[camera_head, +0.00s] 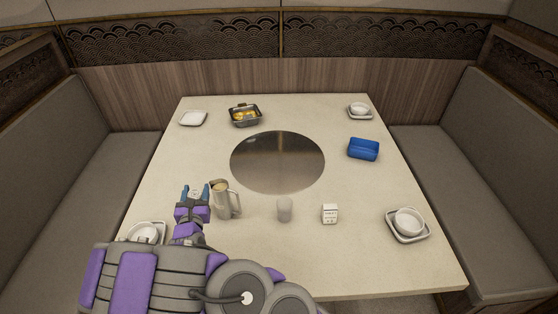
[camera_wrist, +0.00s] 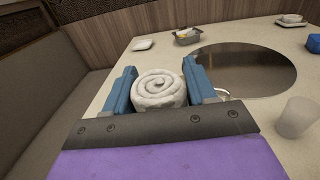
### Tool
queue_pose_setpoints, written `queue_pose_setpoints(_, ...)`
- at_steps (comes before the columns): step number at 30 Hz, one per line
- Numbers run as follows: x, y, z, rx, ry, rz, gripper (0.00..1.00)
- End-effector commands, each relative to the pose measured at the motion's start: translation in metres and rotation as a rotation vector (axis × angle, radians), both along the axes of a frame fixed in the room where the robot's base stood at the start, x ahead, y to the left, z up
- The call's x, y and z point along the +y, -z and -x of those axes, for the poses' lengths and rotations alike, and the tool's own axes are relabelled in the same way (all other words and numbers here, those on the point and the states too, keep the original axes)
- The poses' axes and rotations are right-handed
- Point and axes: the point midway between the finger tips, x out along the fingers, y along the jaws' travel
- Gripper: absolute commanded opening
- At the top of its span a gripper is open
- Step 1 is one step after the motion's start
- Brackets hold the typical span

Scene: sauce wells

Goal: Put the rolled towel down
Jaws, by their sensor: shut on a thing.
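The rolled towel (camera_wrist: 158,90) is white, with its spiral end facing the wrist camera. My gripper (camera_wrist: 160,84) is shut on it, with one blue finger at each side. In the head view, my gripper (camera_head: 195,190) is over the left front part of the pale table (camera_head: 300,265), just left of a tall mug. The towel (camera_head: 195,191) shows there only as a small pale patch between the fingers. I cannot tell how far it is above the table.
The handled mug (camera_head: 226,200) stands close to the right of my gripper. A clear glass (camera_head: 284,209), a small white carton (camera_head: 330,213) and bowls on a tray (camera_head: 408,225) stand further right. A white plate (camera_head: 193,118) lies at the back left. The left table stretch before it is clear.

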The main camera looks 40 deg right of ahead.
Motion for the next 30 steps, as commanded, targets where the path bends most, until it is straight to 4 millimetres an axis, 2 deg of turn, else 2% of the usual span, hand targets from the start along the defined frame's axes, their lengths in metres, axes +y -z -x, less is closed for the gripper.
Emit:
queue_pose_setpoints(1,-0.001,0.022,0.005,0.011,0.027,0.000,0.26)
queue_pose_setpoints(6,-0.017,0.073,0.027,0.011,0.137,0.006,0.26)
queue_pose_setpoints(12,-0.044,0.116,0.056,0.006,0.246,0.001,0.26)
queue_pose_setpoints(18,-0.058,0.133,0.071,0.005,0.296,-0.008,0.26)
queue_pose_setpoints(23,-0.054,0.134,0.072,0.004,0.300,-0.002,0.26)
queue_pose_setpoints(26,-0.046,0.135,0.064,0.002,0.299,-0.002,0.26)
queue_pose_setpoints(30,-0.028,0.139,0.038,-0.002,0.298,-0.003,0.26)
